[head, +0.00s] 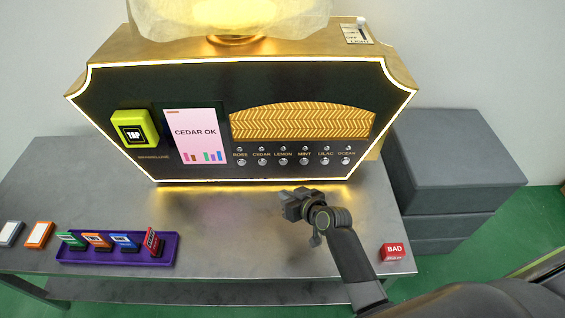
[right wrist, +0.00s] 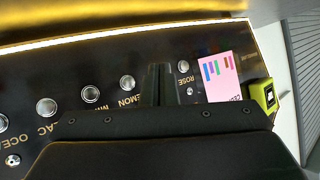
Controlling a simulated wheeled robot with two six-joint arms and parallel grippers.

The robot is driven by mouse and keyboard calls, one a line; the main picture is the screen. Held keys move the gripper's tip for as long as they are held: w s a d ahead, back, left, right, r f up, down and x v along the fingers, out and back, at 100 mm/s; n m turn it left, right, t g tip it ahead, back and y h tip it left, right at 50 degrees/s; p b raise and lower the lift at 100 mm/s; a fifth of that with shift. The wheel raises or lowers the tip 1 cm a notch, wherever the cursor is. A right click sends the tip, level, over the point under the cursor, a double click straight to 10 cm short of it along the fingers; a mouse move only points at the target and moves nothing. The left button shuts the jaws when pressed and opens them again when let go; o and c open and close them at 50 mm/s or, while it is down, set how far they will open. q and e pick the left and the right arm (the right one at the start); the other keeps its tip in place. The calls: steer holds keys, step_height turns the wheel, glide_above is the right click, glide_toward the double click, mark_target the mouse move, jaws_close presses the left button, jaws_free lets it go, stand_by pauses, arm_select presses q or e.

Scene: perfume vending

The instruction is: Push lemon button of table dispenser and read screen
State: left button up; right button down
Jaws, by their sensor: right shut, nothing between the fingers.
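The gold and black table dispenser (head: 200,85) has a row of labelled silver buttons. Its lemon button (head: 283,161) is third from the left in the head view. In the right wrist view the lemon button (right wrist: 127,83) appears inverted, left of my fingers. The screen (head: 195,132) reads "CEDAR OK" above small coloured bars; part of the screen (right wrist: 216,76) also shows in the right wrist view. My right gripper (head: 288,196) is shut and empty, below and in front of the button row. In its wrist view the fingers (right wrist: 158,72) cover the cedar button's place. My left gripper is out of view.
A yellow-green TAP pad (head: 134,129) is left of the screen. A purple tray (head: 115,251) holds several coloured cards at the table's front left. A red BAD block (head: 393,252) sits at the table's right. Grey boxes (head: 450,160) stand beyond. The middle tabletop is clear.

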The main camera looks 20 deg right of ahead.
steer(key=b, duration=0.4)
glide_toward(278, 164)
steer(key=shift+w+a+f, duration=1.15)
steer(key=shift+w+f, duration=0.1)
steer(key=shift+w, duration=0.15)
stand_by(1.0)
steer(key=shift+w+d, duration=0.1)
steer(key=shift+w, duration=0.2)
steer(key=shift+w+d, duration=0.15)
steer(key=shift+w, duration=0.25)
stand_by(0.6)
steer(key=shift+s+r, duration=0.1)
steer(key=shift+s+a+p, duration=0.25)
steer(key=shift+s+p, duration=0.15)
steer(key=shift+s, duration=0.35)
